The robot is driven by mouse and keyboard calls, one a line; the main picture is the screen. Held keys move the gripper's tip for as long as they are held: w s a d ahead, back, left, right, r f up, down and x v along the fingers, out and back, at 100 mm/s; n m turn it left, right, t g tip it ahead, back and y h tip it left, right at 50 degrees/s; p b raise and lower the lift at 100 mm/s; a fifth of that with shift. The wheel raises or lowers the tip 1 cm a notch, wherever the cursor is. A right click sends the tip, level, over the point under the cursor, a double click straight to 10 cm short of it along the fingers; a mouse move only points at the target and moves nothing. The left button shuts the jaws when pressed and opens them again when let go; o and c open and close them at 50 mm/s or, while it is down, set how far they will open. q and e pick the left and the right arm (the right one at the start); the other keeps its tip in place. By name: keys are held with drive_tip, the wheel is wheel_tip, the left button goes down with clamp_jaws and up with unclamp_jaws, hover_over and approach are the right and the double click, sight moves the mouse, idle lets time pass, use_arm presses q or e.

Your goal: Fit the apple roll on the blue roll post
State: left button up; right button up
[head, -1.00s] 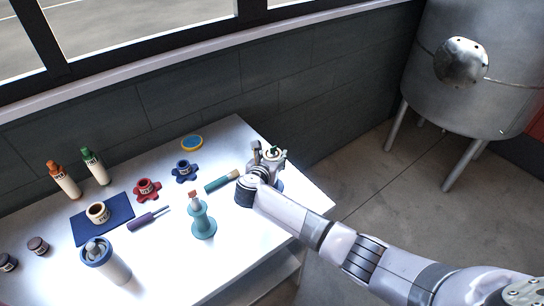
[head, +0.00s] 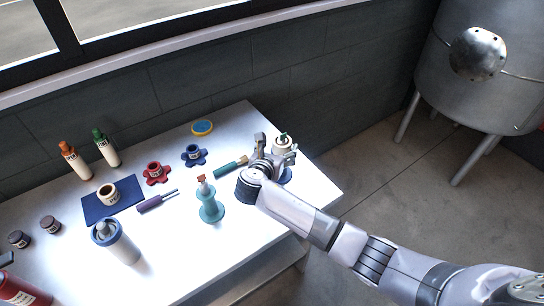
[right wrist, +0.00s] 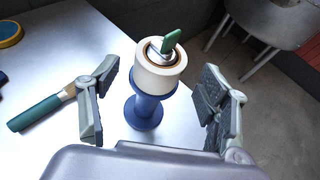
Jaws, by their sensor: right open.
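A cream roll (right wrist: 160,68) sits around the upper part of the blue roll post (right wrist: 146,108), which stands upright. A green tab on a metal peg shows through its dark core. I cannot read a label on this roll. It also shows in the head view (head: 284,146), partly behind my gripper. My right gripper (right wrist: 154,108) is open, one finger on each side of the roll and post, with visible gaps. A second cream roll (head: 107,194) with a dark label rests on a dark blue mat (head: 124,206). My left gripper is not in view.
A teal post (head: 210,210) stands left of my right arm. A teal-handled tool (right wrist: 38,112) lies beside the gripper. Blue (head: 194,155) and red (head: 156,173) flower-shaped holders, bottles (head: 107,148) and a tumbler (head: 121,247) stand on the white table. The table's right edge is close.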

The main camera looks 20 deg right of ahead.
drive_tip(key=v, duration=0.7)
drive_tip(key=shift+s, duration=0.2)
drive_tip(key=shift+a, duration=0.1)
